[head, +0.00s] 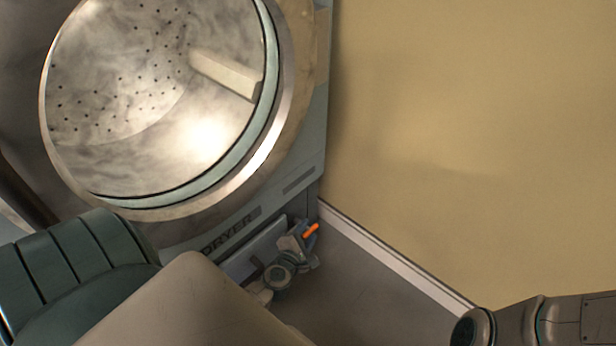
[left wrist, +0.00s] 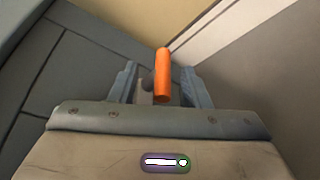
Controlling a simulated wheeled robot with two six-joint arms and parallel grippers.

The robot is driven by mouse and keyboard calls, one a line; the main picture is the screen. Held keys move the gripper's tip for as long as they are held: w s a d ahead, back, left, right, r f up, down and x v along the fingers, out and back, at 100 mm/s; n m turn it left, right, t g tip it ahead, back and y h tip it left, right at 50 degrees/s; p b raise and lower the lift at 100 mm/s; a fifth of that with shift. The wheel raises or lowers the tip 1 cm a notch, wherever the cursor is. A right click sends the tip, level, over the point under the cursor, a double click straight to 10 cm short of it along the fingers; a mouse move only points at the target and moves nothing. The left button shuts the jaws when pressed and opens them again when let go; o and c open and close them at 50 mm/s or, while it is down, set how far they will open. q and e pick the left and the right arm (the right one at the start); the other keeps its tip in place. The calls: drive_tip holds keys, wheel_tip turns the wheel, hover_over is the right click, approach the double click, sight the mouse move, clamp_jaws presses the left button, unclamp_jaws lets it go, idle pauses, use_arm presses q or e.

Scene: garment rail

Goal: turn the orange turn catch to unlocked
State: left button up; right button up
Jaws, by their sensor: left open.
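The orange turn catch (head: 311,230) is a small bar low by the dryer's lower right corner. In the left wrist view the catch (left wrist: 162,75) stands upright in the picture, between the two fingers of my left gripper (left wrist: 160,82). The fingers are open, and gaps show on both sides of the catch, wider on the left. In the head view my left gripper (head: 305,246) is right at the catch and hides part of what is around it. The catch's mount is mostly hidden. My right gripper is out of view.
The dryer (head: 317,130) fills the upper left, its round drum (head: 130,100) facing me. A tan wall (head: 470,130) with a white baseboard (head: 400,262) runs close on the right. Grey floor (head: 360,300) is clear below. Part of my right arm shows at the lower right.

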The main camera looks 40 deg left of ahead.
use_arm(q)
drive_tip(key=shift+w+a+f, duration=0.1)
drive_tip(key=shift+w, duration=0.4)
clamp_jaws()
